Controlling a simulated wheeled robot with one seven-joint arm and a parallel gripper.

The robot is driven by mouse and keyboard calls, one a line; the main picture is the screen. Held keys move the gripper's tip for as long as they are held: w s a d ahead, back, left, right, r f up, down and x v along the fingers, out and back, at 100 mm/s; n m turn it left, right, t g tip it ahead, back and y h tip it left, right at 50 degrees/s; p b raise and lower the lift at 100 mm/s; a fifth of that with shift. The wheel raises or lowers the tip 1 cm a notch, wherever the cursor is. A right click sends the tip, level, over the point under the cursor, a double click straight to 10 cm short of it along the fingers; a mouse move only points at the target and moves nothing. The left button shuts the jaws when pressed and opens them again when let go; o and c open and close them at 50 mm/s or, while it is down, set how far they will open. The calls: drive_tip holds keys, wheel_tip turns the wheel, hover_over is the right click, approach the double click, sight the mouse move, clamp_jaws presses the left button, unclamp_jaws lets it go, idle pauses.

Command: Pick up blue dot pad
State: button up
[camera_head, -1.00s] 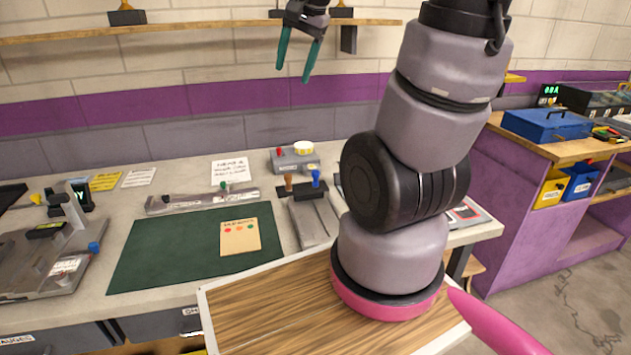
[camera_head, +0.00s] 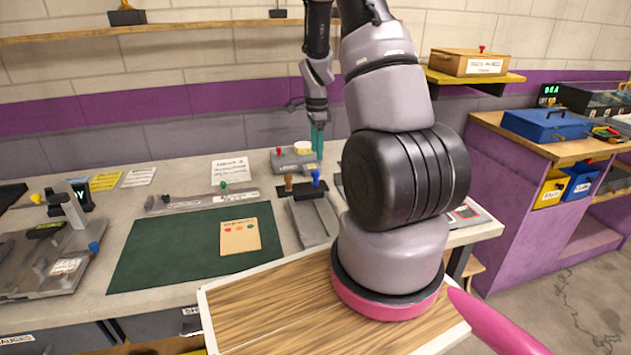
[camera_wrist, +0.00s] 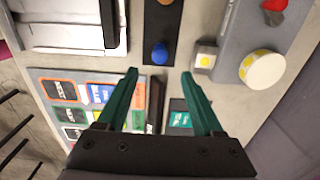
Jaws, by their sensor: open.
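My gripper (camera_head: 317,142) is open and points down over the back of the bench in the head view; its teal fingers (camera_wrist: 160,74) show apart and empty in the wrist view. I cannot single out a pad with a blue dot for sure. A round blue knob (camera_wrist: 160,53) on a dark strip lies just beyond the fingertips in the wrist view. It also shows in the head view (camera_head: 316,176). A tray of coloured labelled cards (camera_wrist: 72,76), one with a blue label (camera_wrist: 102,93), lies left of the fingers, partly hidden by the left one.
A dark green mat (camera_head: 170,255) bears a tan card (camera_head: 240,236) with red, orange and green dots. A grey block (camera_head: 292,160) with a white-and-yellow cylinder (camera_wrist: 262,70) stands close to the gripper. A shelf (camera_head: 200,29) runs along the wall above.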

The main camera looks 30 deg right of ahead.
sight(315, 170)
wheel_tip(315, 170, down, 10)
drive_tip(key=shift+a, duration=0.15)
clamp_jaws()
idle(0.4)
